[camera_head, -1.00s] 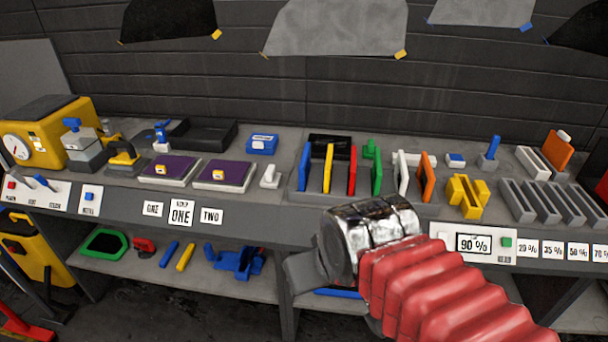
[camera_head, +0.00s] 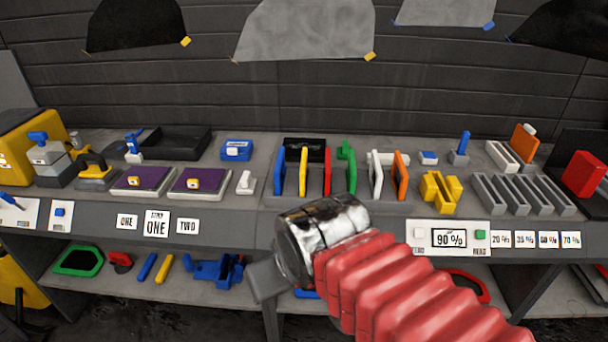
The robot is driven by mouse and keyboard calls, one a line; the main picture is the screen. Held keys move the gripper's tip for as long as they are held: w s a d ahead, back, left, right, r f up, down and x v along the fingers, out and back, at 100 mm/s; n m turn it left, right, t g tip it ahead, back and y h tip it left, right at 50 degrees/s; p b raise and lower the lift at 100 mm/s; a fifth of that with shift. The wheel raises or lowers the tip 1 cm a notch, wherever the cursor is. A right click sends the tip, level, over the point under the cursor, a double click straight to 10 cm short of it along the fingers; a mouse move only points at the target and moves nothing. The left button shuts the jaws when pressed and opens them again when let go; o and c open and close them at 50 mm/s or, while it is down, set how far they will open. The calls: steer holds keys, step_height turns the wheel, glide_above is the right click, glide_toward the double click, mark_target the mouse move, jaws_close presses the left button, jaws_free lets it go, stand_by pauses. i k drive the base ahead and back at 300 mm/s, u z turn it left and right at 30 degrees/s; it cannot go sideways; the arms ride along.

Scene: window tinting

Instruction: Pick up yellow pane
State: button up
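The yellow pane (camera_head: 303,171) stands upright in a grey rack (camera_head: 352,201) on the bench. A blue pane (camera_head: 280,171) is on its left and a red pane (camera_head: 327,171) on its right. Green, white and orange panes stand further right. My arm, with a chrome joint and red bellows, reaches in from the lower right in front of the bench. My gripper (camera_head: 264,281) shows as a grey end below the bench edge, in front of and below the rack. Its fingers cannot be made out, nor whether it is open.
A yellow block holder (camera_head: 440,192) and grey slotted racks (camera_head: 525,194) stand right of the rack. Purple pads (camera_head: 200,184) and a small white block (camera_head: 246,182) are left. The lower shelf (camera_head: 205,297) holds loose tools. A 90% display (camera_head: 449,238) is on the bench front.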

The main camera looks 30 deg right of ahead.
mark_target(303, 170)
steer(key=z, duration=0.05)
steer(key=i, duration=0.95)
steer(key=u, duration=0.1)
